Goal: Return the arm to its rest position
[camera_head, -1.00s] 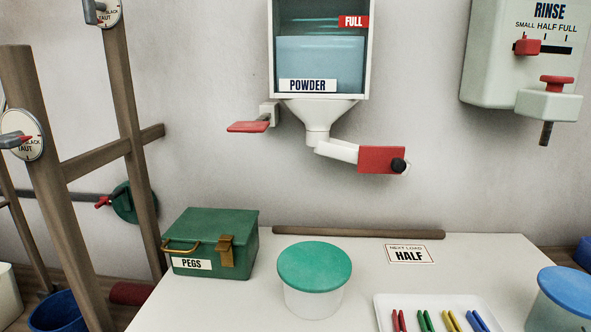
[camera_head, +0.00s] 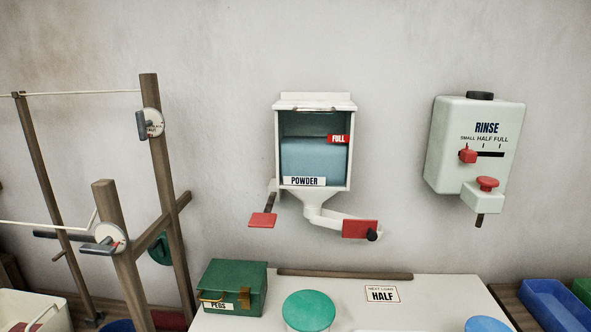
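Neither of my arms nor grippers shows in the head view. The powder dispenser (camera_head: 314,155) hangs on the wall at the middle, with a red FULL tag and blue powder behind its window. A red paddle (camera_head: 262,220) sits at its lower left and a red plate (camera_head: 360,229) on its spout arm at the lower right. The rinse dispenser (camera_head: 476,150) hangs on the wall to the right, its red slider (camera_head: 467,155) at the left part of the slot.
A white worktop (camera_head: 450,290) carries a green PEGS box (camera_head: 232,287), a green-lidded tub (camera_head: 308,311), a NEXT LOAD HALF card (camera_head: 382,294) and a blue lid (camera_head: 488,324). Wooden drying posts (camera_head: 168,190) stand at the left. A blue tray (camera_head: 553,305) lies at the right.

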